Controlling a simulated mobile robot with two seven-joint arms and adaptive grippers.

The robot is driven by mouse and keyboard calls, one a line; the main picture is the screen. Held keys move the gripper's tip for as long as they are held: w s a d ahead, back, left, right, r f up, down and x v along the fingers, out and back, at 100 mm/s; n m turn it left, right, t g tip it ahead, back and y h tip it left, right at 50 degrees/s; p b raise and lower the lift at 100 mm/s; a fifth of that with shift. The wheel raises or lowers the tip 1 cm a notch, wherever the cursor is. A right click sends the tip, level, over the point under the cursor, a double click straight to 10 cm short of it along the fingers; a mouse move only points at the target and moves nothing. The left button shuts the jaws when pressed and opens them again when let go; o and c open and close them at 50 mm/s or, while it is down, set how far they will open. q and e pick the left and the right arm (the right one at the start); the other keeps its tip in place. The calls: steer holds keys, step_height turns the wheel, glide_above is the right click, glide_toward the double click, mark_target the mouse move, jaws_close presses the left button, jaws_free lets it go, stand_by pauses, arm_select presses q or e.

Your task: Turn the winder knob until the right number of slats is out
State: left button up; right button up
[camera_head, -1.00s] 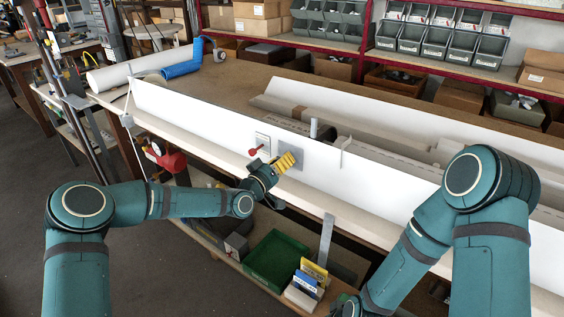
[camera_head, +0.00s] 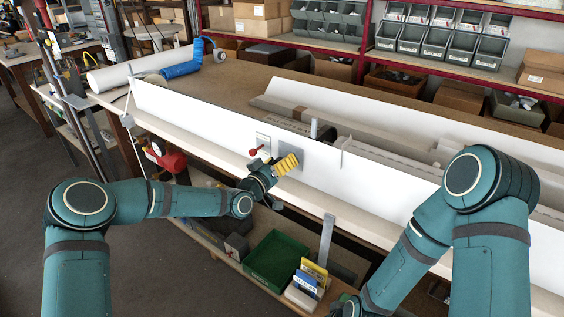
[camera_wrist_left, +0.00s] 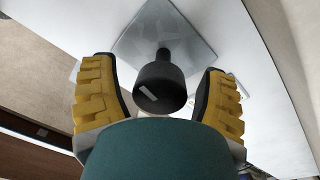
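The winder knob (camera_wrist_left: 162,84) is a dark round knob with a small pale mark, on a short stem from a square grey plate (camera_wrist_left: 165,35). My left gripper (camera_wrist_left: 160,95) has its yellow fingers on either side of it in the left wrist view, with a visible gap on both sides. In the head view, my left gripper (camera_head: 287,165) is in front of the grey plate (camera_head: 291,154) on the long white panel (camera_head: 220,122) and hides the knob. A red lever (camera_head: 256,150) is just left of it. I cannot make out any slats.
A green bin (camera_head: 276,260) and small boxes (camera_head: 308,280) stand on the shelf below the bench. A grey upright bracket (camera_head: 326,238) is right of my left gripper. Pale profiles (camera_head: 370,125) lie behind the panel. My right arm (camera_head: 480,215) fills the lower right.

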arm_select(q)
steer(key=v, duration=1.2)
steer(key=shift+f, duration=0.1)
steer(key=s+d+f+n+g+y, duration=0.1)
steer(key=s+f+g+y, duration=0.1)
steer(key=s+f+g, duration=0.5)
steer(key=s+d+f+y, duration=0.15)
steer(key=s+f, duration=0.35)
steer(key=f, duration=0.5)
steer(key=s+a+f+g+y, duration=0.2)
steer(key=s+a+f+g, duration=0.1)
steer(key=s, duration=0.5)
steer(key=s+a+f+n+g+y, duration=0.1)
steer(key=s+a+f+g+y, duration=0.1)
steer(key=s+f, duration=0.3)
steer(key=s+g, duration=0.1)
steer(key=s, duration=0.2)
steer(key=shift+a, duration=0.4)
